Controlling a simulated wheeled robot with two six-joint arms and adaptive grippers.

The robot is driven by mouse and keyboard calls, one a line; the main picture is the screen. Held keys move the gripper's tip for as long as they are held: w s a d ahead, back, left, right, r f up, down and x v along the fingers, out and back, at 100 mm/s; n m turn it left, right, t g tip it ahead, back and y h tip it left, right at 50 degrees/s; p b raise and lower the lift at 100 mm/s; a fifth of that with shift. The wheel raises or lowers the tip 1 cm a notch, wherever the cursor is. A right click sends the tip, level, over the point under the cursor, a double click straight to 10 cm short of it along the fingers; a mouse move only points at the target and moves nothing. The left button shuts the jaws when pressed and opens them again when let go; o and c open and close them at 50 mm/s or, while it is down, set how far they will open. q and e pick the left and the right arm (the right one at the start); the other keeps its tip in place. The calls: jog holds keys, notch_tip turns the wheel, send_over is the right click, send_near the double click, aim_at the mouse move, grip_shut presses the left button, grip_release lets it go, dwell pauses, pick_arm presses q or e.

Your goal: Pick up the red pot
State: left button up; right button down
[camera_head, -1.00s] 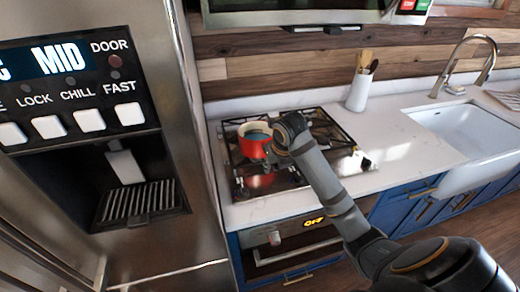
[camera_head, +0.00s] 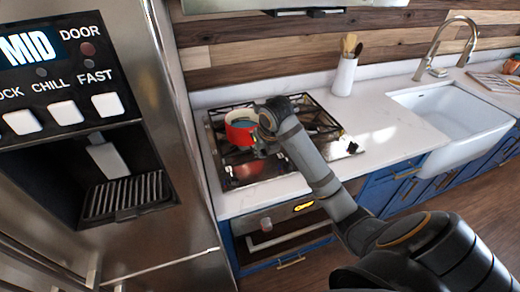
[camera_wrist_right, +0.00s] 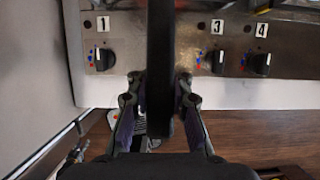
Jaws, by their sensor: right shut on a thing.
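The red pot (camera_head: 240,126) is at the stovetop (camera_head: 228,178), over its left side, with a pale rim and dark inside. My right gripper (camera_head: 262,143) is at the pot's near right side, partly hidden by its own wrist. In the right wrist view a long dark handle (camera_wrist_right: 160,40) runs between the fingers of my right gripper (camera_wrist_right: 159,85), which are shut on it. I cannot tell whether the pot touches the grate or hangs just above it. My left gripper is not in view.
A steel fridge with a dispenser (camera_head: 125,200) stands close on the left. The white sink (camera_head: 450,115) is at the right, with clear counter (camera_head: 385,130) between.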

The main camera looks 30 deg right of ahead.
jog(key=shift+w+d+r, duration=0.1)
jog(key=shift+w+r, duration=0.15)
jog(key=shift+r, duration=1.2)
jog(key=s+d+r+b, duration=0.6)
jog(key=s+r+b, duration=0.3)
jog(key=s+b, duration=0.3)
jog(key=shift+s+d+r+b, duration=0.25)
jog(key=shift+d+r+b, duration=0.1)
jog(key=shift+b, duration=0.3)
